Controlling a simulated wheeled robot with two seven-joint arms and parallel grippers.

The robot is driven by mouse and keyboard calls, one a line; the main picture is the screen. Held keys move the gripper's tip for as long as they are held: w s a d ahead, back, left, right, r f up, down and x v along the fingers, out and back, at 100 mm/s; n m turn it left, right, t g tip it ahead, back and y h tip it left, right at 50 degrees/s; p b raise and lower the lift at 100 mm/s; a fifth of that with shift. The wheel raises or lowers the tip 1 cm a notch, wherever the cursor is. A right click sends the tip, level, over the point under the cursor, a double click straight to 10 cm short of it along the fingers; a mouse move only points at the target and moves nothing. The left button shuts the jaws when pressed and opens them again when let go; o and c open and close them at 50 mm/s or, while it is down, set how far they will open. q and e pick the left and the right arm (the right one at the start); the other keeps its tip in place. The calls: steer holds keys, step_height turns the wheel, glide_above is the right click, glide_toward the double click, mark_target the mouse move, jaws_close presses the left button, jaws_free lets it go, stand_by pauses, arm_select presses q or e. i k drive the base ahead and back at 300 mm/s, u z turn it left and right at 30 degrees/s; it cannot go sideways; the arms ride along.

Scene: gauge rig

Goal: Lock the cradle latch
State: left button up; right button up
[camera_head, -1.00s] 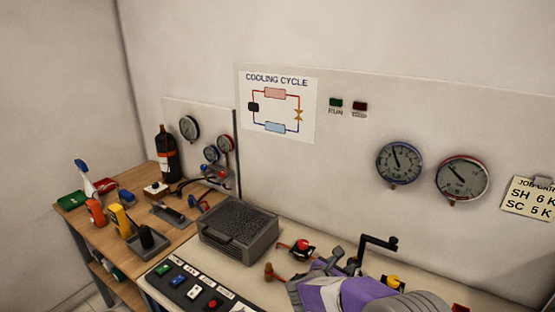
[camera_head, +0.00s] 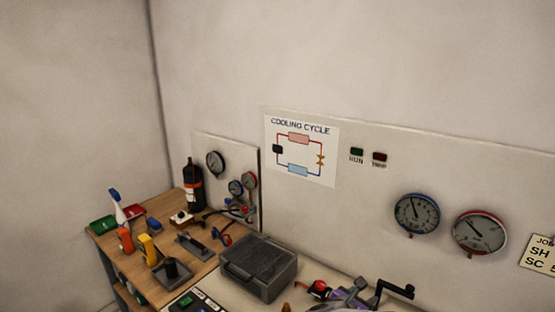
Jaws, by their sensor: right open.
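I cannot make out for certain which part is the cradle latch. A small dark grey holder (camera_head: 172,272) stands on the wooden bench at the lower left, and a flat grey piece with a dark bar (camera_head: 195,246) lies behind it. My right gripper (camera_head: 352,295) shows only in part at the bottom edge, right of the middle. It is open, between a red knob (camera_head: 319,287) and a black crank handle (camera_head: 398,290), far from the wooden bench. My left gripper is not in view.
A grey ribbed case (camera_head: 260,265) stands on the pale bench beside a button panel (camera_head: 195,304). The wooden bench (camera_head: 120,262) carries a black bottle (camera_head: 193,186), an orange tool (camera_head: 125,240), a yellow tool (camera_head: 149,249) and hoses. Gauges (camera_head: 416,214) hang on the wall panel.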

mark_target(408, 293)
steer(key=k, duration=0.95)
